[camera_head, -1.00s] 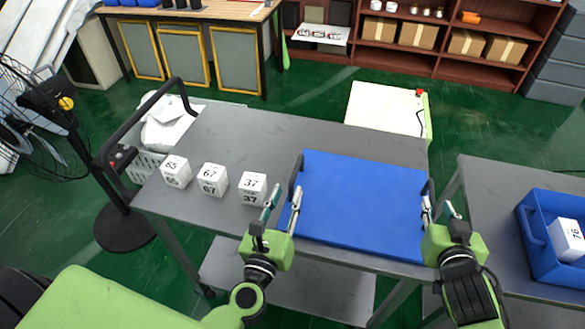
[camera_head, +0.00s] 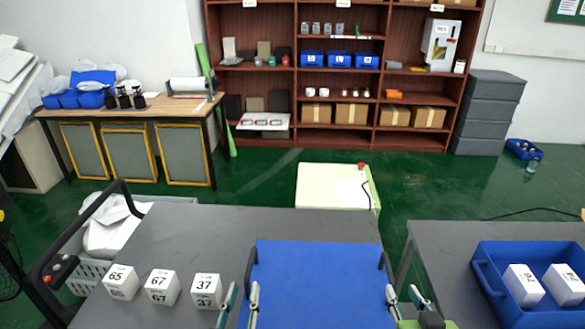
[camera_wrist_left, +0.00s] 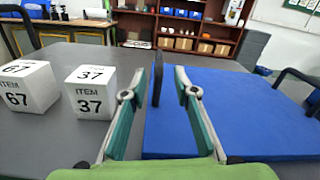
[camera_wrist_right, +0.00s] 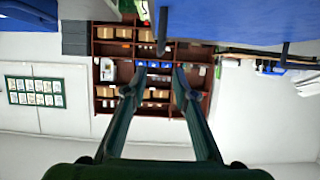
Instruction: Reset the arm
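The flat blue tray (camera_head: 322,285) lies on the grey cart top and has an upright black handle on its left (camera_head: 248,268) and right (camera_head: 385,266) sides. My left gripper (camera_head: 243,291) is open near the left handle. In the left wrist view, that handle (camera_wrist_left: 157,80) appears between the spread fingers (camera_wrist_left: 161,84), with no contact visible. My right gripper (camera_head: 402,298) is near the right handle. The inverted right wrist view shows its fingers (camera_wrist_right: 160,75) apart and empty, with a black handle (camera_wrist_right: 162,30) above them. The lower parts of both arms are out of the head view.
White boxes marked 65 (camera_head: 120,282), 67 (camera_head: 162,287) and 37 (camera_head: 206,291) stand left of the tray. A blue bin (camera_head: 489,290) with two white boxes sits on the right table (camera_head: 440,250). A cream cabinet (camera_head: 333,188) stands beyond the cart; shelves (camera_head: 377,90) line the back.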

